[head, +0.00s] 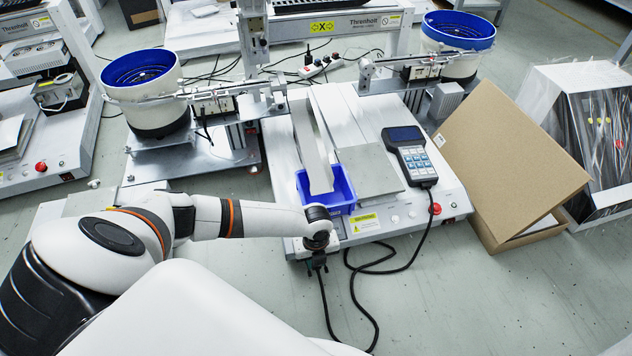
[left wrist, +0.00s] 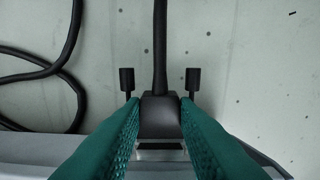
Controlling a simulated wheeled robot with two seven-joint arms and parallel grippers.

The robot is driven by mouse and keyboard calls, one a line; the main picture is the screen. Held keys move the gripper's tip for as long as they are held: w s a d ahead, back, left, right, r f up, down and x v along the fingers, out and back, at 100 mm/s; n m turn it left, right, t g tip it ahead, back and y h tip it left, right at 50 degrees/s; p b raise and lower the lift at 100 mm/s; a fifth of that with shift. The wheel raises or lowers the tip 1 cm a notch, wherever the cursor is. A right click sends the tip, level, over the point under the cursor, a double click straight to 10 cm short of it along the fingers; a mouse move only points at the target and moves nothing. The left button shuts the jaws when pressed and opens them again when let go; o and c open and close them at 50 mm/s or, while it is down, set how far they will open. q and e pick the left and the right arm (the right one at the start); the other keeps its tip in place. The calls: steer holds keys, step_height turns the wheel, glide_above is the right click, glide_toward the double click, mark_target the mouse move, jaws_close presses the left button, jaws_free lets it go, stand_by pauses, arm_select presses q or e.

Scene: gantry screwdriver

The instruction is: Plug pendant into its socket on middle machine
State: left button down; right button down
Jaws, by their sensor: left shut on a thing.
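The pendant (head: 408,155), grey with a dark screen and blue keys, lies on the right of the middle machine's deck (head: 350,105). Its black cable (head: 427,232) drops over the front edge and loops on the floor. My left gripper (head: 318,262) is at the machine's front left, below the blue bin. In the left wrist view, its teal-padded fingers are shut on the black plug (left wrist: 159,116), with the cable (left wrist: 160,50) leading away and a thumbscrew on each side. A pale metal edge shows between the fingers. The socket is hidden, so seating cannot be told. My right gripper is out of view.
A blue bin (head: 341,203) and a grey plate (head: 370,172) are on the deck. A red button (head: 436,209) is at the front right. An open cardboard box (head: 510,165) stands at the right. The floor in front is clear except for cable.

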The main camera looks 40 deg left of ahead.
arm_select(q)
steer(key=shift+w+a, duration=0.2)
steer(key=shift+w+a, duration=0.25)
steer(key=shift+a, duration=0.05)
stand_by(0.7)
steer(key=c, duration=1.1)
jaws_free()
steer(key=shift+o, duration=0.2)
steer(key=shift+r, duration=0.1)
